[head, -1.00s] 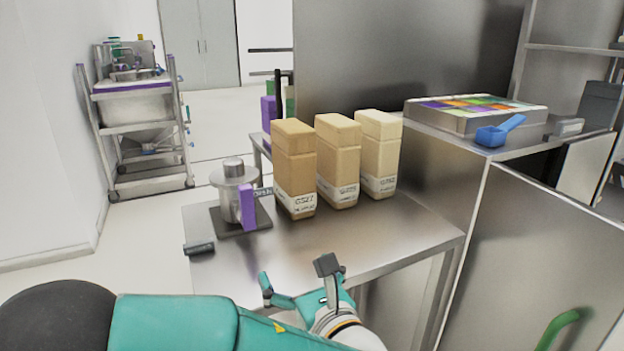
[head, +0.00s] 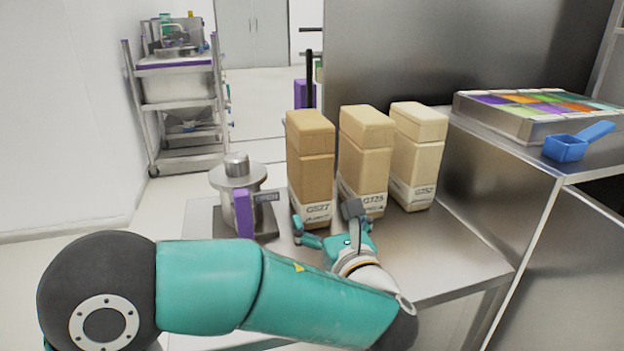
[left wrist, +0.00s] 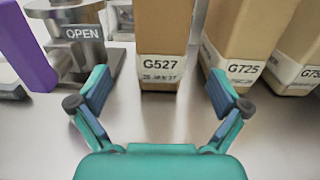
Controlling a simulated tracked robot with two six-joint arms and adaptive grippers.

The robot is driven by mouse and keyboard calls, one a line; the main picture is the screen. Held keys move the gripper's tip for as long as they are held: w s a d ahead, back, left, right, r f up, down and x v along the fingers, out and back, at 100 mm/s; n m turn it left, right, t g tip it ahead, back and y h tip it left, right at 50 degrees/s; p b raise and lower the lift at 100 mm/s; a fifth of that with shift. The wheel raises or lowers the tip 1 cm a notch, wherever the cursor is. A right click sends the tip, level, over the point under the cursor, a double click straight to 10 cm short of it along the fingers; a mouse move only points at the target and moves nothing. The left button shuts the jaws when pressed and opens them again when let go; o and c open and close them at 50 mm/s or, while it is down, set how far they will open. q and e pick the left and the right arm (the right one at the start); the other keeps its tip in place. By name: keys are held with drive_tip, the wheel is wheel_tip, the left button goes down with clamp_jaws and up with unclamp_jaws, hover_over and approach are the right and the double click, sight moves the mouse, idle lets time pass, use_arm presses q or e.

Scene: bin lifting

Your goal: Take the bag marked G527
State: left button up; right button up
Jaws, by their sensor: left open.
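The bag marked G527 (head: 311,165) is a tall brown block-shaped bag, the leftmost of three standing upright on the steel table (head: 455,255). In the left wrist view the G527 bag (left wrist: 162,35) stands straight ahead, between and beyond the fingers. My left gripper (head: 327,222) is open and empty, low over the table in front of the bags. In the left wrist view its fingers (left wrist: 160,93) are spread wide and do not enclose the bag. Its right finger hides part of the G725 label in the head view. My right gripper is not in view.
The G725 bag (head: 366,150) and the paler G752 bag (head: 417,150) stand close to the right. A metal device with a purple handle (head: 243,212) stands just left. A higher counter with a coloured tray (head: 520,125) and blue scoop (head: 567,148) is at right.

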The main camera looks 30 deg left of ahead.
sight(312, 186)
use_arm(q)
drive_tip(key=x, duration=1)
drive_tip(key=shift+w+a, duration=0.1)
drive_tip(key=shift+w, duration=0.1)
drive_tip(key=shift+r, duration=0.1)
drive_tip(key=c, duration=1.3)
drive_tip(key=shift+r, duration=0.15)
drive_tip(key=shift+c, duration=0.5)
drive_tip(key=shift+r, duration=0.15)
